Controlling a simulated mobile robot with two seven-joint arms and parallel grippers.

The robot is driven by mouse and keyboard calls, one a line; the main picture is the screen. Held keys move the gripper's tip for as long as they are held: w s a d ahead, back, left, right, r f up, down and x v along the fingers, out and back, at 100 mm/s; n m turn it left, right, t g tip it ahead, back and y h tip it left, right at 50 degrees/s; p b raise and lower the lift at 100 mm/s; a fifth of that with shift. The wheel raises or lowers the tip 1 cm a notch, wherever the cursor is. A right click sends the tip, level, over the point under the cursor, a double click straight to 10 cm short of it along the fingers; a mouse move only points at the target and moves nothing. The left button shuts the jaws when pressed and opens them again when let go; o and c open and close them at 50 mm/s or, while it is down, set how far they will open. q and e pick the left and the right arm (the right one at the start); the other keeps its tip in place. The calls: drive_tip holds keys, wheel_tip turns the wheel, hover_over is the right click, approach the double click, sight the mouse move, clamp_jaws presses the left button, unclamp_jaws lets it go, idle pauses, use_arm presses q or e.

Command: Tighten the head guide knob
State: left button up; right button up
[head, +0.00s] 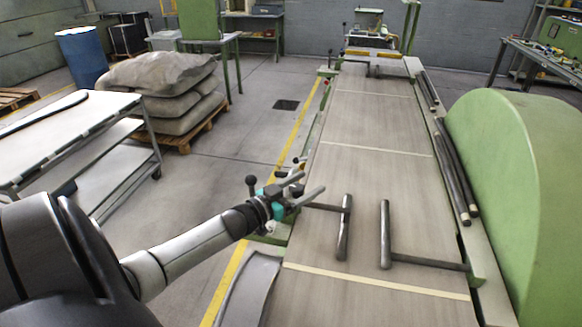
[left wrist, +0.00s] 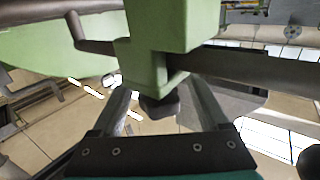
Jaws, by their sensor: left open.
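My left gripper (head: 311,184) reaches in from the left in the head view, at the left edge of the long machine bed. Its two fingers are apart. In the left wrist view, a dark knob (left wrist: 158,106) shows between the open fingers, under a green block (left wrist: 168,25) with a grey bar running out to the right. I take this for the head guide knob. A gap shows between the knob and each finger; the fingers do not grip it. My right gripper is not in view.
The machine bed (head: 365,125) carries two dark bar guides, the right one (head: 385,235) lying near a large green cover (head: 520,170). A grey cart (head: 75,120), stacked sacks (head: 165,85) and a blue drum (head: 82,55) stand left. The floor between cart and machine is clear.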

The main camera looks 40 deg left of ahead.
use_arm(q)
drive_tip(key=s+a+p, duration=0.1)
drive_tip(key=s+a, duration=0.1)
drive_tip(key=s, duration=1.3)
idle(0.4)
